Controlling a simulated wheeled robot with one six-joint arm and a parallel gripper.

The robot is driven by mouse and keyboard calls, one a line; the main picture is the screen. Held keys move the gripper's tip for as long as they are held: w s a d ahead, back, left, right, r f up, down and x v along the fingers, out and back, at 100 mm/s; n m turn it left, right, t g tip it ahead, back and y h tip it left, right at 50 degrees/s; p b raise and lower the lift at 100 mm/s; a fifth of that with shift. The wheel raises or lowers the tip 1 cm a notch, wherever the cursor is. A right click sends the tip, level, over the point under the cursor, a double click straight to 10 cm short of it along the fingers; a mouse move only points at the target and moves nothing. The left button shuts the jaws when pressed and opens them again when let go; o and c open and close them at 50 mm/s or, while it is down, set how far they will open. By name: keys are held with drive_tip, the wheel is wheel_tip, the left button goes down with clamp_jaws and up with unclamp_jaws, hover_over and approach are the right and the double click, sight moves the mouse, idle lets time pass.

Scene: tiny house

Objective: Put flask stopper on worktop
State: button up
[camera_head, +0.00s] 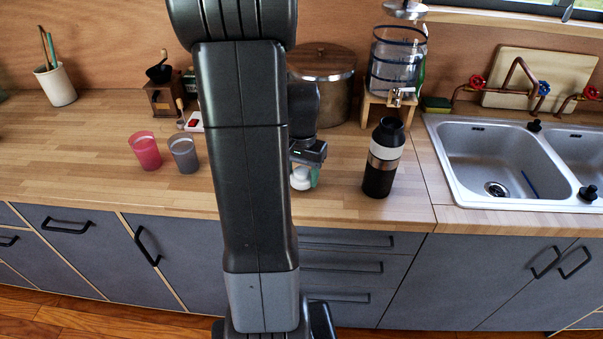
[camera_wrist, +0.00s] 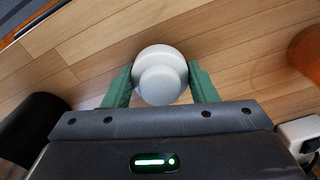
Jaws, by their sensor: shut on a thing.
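The flask stopper (camera_wrist: 160,75) is a white round cap with a smaller knob. In the wrist view it sits between the two green fingers of my gripper (camera_wrist: 160,88), which is shut on it. In the head view the white stopper (camera_head: 300,178) shows at my gripper (camera_head: 306,174), partly hidden behind my arm. It is over the wooden worktop (camera_head: 345,205); whether it touches the wood I cannot tell. The black flask (camera_head: 379,178) with a silver band stands upright and open-topped to the right of my gripper.
A red cup (camera_head: 145,151) and a grey cup (camera_head: 184,153) stand left of my arm. A large pot (camera_head: 335,88) and a glass water dispenser (camera_head: 396,65) stand behind. The sink (camera_head: 497,165) is at the right. Worktop between gripper and flask is clear.

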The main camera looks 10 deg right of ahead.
sight(301, 171)
drive_tip(key=shift+f, duration=0.2)
drive_tip(key=o, duration=1)
drive_tip(key=shift+r, duration=0.1)
drive_tip(key=shift+c, duration=0.2)
wheel_tip(301, 171, up, 12)
drive_tip(key=shift+r, duration=0.15)
